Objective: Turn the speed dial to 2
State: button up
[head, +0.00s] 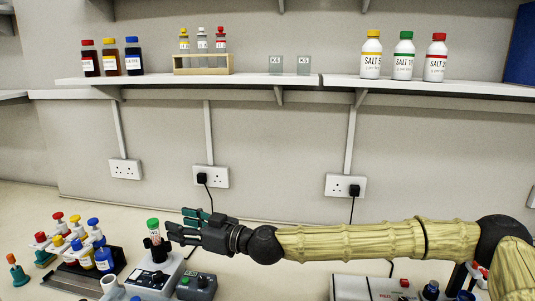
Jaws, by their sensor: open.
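A white mixer-like device (172,271) stands at the lower left on the bench. Its black front panel carries a small round dial (158,277), too small to read its setting. A dark grey control box (197,290) with a green button and a dark knob (203,281) sits just to its right. I cannot tell which of the two is the speed dial. A tube with a green cap (153,224) and a white label stands upright in the black holder on the white device. My gripper (176,222) is open, pointing left, close to the right of this tube; contact cannot be told.
A dark rack (120,258) of bottles with red, yellow and blue caps stands left of the device. A white device (365,288) lies below my forearm at the lower right. Wall shelves (250,80) hold bottles, vials and small blocks. Cables hang from the sockets (210,177).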

aim_at(158, 276)
jog(key=k, duration=0.9)
jog(key=z, duration=0.05)
